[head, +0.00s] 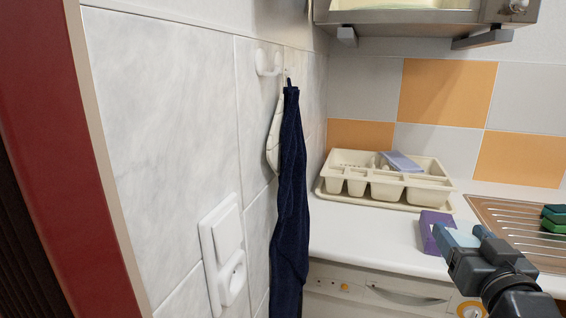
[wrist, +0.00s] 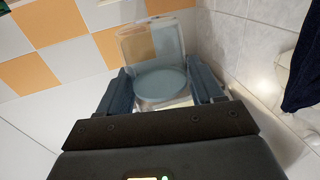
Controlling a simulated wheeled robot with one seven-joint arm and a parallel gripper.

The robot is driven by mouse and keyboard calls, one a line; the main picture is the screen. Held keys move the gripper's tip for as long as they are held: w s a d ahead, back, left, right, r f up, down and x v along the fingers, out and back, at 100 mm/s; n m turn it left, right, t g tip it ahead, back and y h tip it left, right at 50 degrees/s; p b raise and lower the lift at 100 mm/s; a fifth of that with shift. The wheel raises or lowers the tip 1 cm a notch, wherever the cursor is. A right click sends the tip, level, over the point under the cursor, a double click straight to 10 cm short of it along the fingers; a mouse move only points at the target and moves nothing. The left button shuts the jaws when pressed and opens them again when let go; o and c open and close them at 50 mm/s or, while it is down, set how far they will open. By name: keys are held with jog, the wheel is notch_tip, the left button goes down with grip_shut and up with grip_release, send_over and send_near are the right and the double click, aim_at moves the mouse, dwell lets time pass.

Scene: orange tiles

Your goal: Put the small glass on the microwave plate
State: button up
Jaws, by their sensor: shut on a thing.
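In the wrist view, my gripper (wrist: 162,85) is shut on a see-through, bluish thing with a round face, which appears to be the small glass (wrist: 160,82). It sits between the two fingers. In the head view, my gripper (head: 455,238) is at the lower right, above the white counter beside a purple box; the glass cannot be made out clearly there. A grey appliance on wall brackets, apparently the microwave (head: 405,17), is cut off by the top edge of the head view. I cannot make out its plate.
A cream cutlery tray (head: 390,188) stands at the back of the counter (head: 365,238). The purple box (head: 430,230) is close to my gripper. A ribbed metal drainer (head: 505,222) with green sponges (head: 555,216) is at the right. A dark blue towel (head: 290,200) hangs on the left wall.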

jog(key=shift+y, duration=0.3)
jog(key=f, duration=0.2)
jog(key=a+f, duration=0.1)
jog(key=f, duration=0.1)
jog(key=w+f, duration=0.1)
jog(key=f, duration=0.1)
jog(key=shift+w+a, duration=0.1)
jog(key=shift+a, duration=0.3)
jog(key=s+a+f, duration=0.2)
jog(key=s+f, duration=0.1)
jog(key=f, duration=0.6)
jog(key=s+a+f+n+y, duration=0.1)
jog(key=s+f, duration=0.3)
jog(key=f, duration=0.5)
jog(key=s+a+f, duration=0.3)
jog(key=a+f, duration=0.1)
jog(key=f, duration=0.5)
jog(key=shift+s+f+y, duration=0.3)
jog(key=shift+s, duration=0.05)
